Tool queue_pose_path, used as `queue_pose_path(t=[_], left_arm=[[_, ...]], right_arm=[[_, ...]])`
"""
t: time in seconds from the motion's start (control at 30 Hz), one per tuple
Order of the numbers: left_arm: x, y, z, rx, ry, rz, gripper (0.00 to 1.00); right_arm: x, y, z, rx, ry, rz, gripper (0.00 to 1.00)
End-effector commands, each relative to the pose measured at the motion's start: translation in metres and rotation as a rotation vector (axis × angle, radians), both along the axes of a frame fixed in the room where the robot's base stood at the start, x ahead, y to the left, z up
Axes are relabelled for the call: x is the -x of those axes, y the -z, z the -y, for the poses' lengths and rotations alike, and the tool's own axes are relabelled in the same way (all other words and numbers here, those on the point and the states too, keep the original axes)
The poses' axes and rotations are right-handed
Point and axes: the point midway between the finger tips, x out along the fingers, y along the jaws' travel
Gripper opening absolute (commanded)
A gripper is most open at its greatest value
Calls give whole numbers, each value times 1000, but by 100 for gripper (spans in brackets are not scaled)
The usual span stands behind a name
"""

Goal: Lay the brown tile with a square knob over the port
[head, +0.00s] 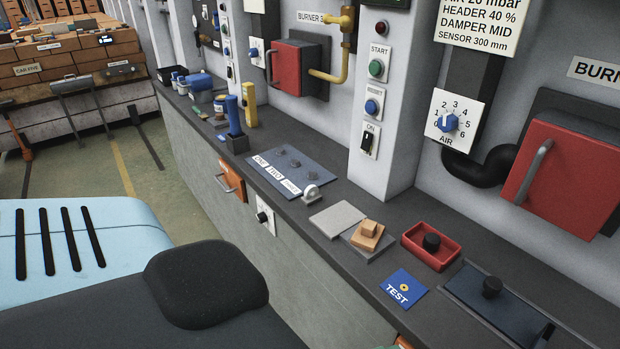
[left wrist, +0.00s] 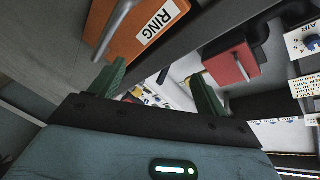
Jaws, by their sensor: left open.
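The brown tile with a square knob (head: 368,236) lies on a grey square plate (head: 357,247) on the dark counter in the head view. A blue plate marked TEST (head: 400,296) lies just in front of it, with a small brass-coloured round fitting (head: 404,287) that looks like the port; nothing covers it. My left gripper (left wrist: 157,88) shows in the left wrist view with its dark green fingers wide apart and nothing between them. It is close to an orange front marked RING (left wrist: 142,32). My right gripper is in neither view.
A red tray (head: 411,241) with a black knob inside stands right of the tile. A dark plate with a knob (head: 468,287) lies at the right. Red burner boxes (head: 567,170) jut from the wall.

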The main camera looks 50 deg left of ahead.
Motion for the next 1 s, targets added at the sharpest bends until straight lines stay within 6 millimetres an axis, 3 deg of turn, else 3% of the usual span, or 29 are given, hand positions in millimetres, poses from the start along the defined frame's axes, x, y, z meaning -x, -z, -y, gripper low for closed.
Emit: queue_pose_path(t=[0.03, 0.1, 0.2, 0.3, 0.4, 0.57, 1.0], left_arm=[[21, 29, -13, 101, -88, -164, 76], [52, 65, -31, 242, -215, -381, 76], [102, 109, -51, 418, -394, -648, 76], [150, 138, -64, 551, -545, -845, 76], [182, 153, -70, 635, -645, -964, 76], [200, 161, -73, 684, -704, -1029, 76], [200, 161, -72, 681, -701, -1027, 76]], right_arm=[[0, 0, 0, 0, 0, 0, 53], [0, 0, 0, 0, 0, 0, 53], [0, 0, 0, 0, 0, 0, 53], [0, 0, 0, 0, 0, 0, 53], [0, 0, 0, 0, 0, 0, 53], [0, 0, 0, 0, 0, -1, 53], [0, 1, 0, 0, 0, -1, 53]])
